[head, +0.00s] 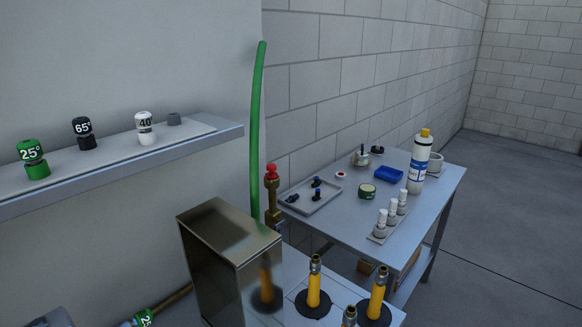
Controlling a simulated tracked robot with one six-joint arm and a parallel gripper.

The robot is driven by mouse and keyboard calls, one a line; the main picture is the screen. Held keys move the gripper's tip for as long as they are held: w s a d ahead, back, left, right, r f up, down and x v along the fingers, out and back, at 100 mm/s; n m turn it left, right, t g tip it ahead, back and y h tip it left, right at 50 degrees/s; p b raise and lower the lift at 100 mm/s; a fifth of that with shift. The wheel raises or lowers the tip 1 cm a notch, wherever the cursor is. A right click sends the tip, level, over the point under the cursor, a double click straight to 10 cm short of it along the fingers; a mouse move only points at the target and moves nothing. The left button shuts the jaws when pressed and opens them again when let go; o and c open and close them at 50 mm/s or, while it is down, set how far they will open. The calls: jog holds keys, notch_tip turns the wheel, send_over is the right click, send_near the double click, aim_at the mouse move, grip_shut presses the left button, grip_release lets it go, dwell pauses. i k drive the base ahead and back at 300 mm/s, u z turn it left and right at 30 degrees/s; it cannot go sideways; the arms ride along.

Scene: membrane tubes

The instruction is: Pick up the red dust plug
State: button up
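A small red plug (271,169) sits on top of an upright brass fitting (272,200), just right of the tall green tube (257,130) in the head view. The plug is rounded and its top is clear of other things. A small red and white round piece (341,175) lies on the grey table to the right; it is too small to tell what it is. My gripper is not in view.
A shiny metal box (230,255) stands before the fitting. Yellow upright pieces (313,285) with brass tops stand to its right. The grey table (430,195) holds a tray (311,197) and bottles. A wall shelf (110,165) carries several caps.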

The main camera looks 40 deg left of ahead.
aim_at(271, 169)
jog(key=i, duration=2.5)
jog(key=u, duration=2.8)
